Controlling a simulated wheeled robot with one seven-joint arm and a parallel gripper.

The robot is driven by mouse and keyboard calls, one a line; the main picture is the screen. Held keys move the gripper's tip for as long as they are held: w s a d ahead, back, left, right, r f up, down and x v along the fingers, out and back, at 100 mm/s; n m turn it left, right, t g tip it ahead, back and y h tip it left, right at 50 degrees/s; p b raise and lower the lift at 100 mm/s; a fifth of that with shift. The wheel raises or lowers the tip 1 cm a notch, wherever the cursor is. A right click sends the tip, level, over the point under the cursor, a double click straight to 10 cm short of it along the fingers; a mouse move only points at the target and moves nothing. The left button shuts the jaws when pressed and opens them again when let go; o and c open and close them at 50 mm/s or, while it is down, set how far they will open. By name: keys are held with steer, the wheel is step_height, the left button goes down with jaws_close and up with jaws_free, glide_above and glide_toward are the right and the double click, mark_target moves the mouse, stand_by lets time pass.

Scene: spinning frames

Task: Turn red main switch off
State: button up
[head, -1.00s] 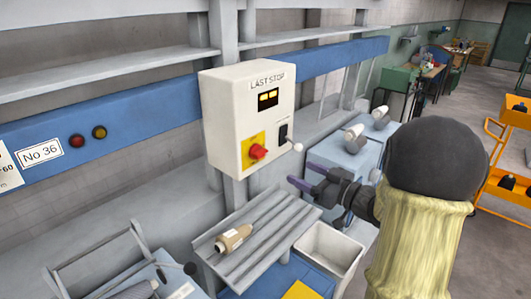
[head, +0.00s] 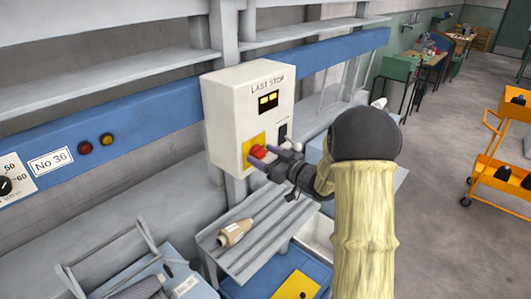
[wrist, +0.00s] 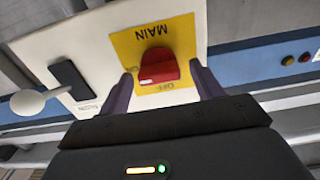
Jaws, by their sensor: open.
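The red main switch (head: 258,152) sits on a yellow plate (wrist: 188,40) on the front of the white "LAST STOP" box (head: 222,110). In the wrist view the red knob (wrist: 158,68) lies between my two purple fingers, with "MAIN" on one side and "OFF" on the side nearer my gripper. My gripper (head: 268,161) is open, its fingertips at the plate on either side of the knob. I cannot tell whether either finger touches it. In the head view the fingers partly cover the knob and plate.
A black slotted lever with a white ball (wrist: 28,102) is beside the yellow plate. Below the box a slatted grey shelf (head: 262,243) holds a beige bobbin (head: 235,232). An orange trolley (head: 500,160) stands far right on open floor.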

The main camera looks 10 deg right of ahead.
steer(key=c, duration=1)
steer(key=shift+f+n+b, duration=0.2)
steer(key=shift+n+b, duration=0.2)
steer(key=shift+b, duration=0.65)
steer(key=shift+s+a+f+n+b, duration=0.1)
steer(key=shift+n+b, duration=4.2)
steer(key=shift+b, duration=2)
steer(key=shift+s+n+b, duration=0.1)
steer(key=shift+n+b, duration=4.2)
steer(key=shift+b, duration=1.95)
